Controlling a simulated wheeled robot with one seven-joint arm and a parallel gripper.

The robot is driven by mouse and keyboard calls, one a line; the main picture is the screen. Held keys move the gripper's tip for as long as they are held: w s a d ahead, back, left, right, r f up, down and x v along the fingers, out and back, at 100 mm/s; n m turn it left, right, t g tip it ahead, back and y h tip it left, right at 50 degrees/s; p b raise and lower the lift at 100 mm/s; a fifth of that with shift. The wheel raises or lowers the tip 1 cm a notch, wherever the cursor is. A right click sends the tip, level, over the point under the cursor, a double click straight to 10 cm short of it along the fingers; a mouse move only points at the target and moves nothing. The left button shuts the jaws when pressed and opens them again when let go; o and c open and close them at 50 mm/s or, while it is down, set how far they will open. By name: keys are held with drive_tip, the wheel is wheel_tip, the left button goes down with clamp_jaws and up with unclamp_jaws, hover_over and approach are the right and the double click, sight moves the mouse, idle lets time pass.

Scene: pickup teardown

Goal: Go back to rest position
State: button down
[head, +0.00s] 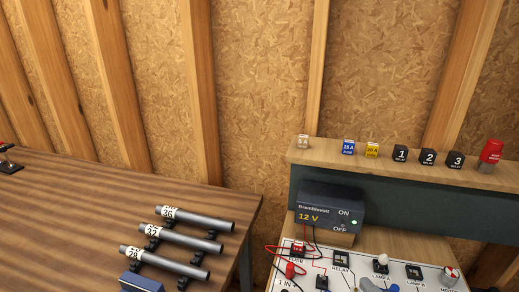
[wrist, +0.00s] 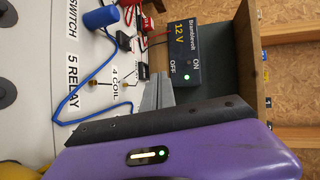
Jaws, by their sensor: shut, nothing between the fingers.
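My gripper (wrist: 158,82) shows in the wrist view, its grey fingers shut together with nothing between them. My purple wrist body fills the bottom of that view. The fingers point towards the power supply (wrist: 184,50), which reads 12 V, with a green light lit beside the ON and OFF labels. I cannot tell how far apart they are. The power supply also shows in the head view (head: 325,207), behind the white circuit board (head: 432,284). My gripper and arm are not visible in the head view.
A wooden shelf (head: 330,150) holds several fuses and relays and a red-topped part (head: 491,152). Numbered grey tubes (head: 195,218) lie on the brown table (head: 90,200). In the wrist view, a blue wire (wrist: 72,98) and blue plug (wrist: 100,18) are on the board near my fingers.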

drive_tip(key=s+d+r+n+t+h, duration=0.15)
drive_tip(key=s+n+h, duration=0.45)
drive_tip(key=s, duration=0.6)
drive_tip(key=s+a+n+y, duration=0.1)
drive_tip(key=s+a+n, duration=0.3)
drive_tip(key=s, duration=0.7)
drive_tip(key=s+a+r+n+g+y, duration=0.1)
drive_tip(key=s+a+n, duration=0.3)
drive_tip(key=s, duration=0.7)
drive_tip(key=shift+s+r+n+y, duration=0.3)
drive_tip(key=shift+n+y, duration=0.1)
drive_tip(key=shift+n, duration=0.2)
drive_tip(key=shift+f+g, duration=0.2)
drive_tip(key=shift+g, duration=0.05)
